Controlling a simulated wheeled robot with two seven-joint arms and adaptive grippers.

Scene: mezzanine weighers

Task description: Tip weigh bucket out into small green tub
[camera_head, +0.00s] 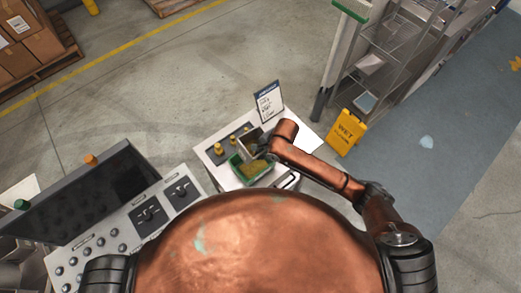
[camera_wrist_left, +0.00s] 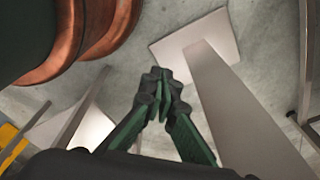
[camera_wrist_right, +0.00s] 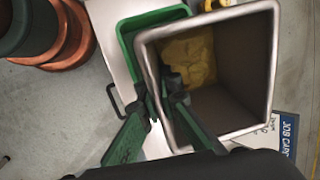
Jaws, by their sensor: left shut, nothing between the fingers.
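The weigh bucket (camera_wrist_right: 235,75) is a square grey metal pail with a pale rim, and yellow material shows inside it in the right wrist view. My right gripper (camera_wrist_right: 165,85) is shut on its near side wall. In the head view the bucket (camera_head: 252,143) is beside and partly above the small green tub (camera_head: 238,172), whose inside shows yellow-brown material. The tub's green rim (camera_wrist_right: 126,35) shows behind the bucket in the right wrist view. My left gripper (camera_wrist_left: 160,85) is shut and empty above the floor, out of the head view.
The tub stands on a small white table (camera_head: 208,152) with yellow-topped pieces (camera_head: 218,148) and a job card (camera_head: 269,101). A control console (camera_head: 150,215) is at left. A yellow wet-floor sign (camera_head: 347,131) and metal shelving (camera_head: 395,60) are at right.

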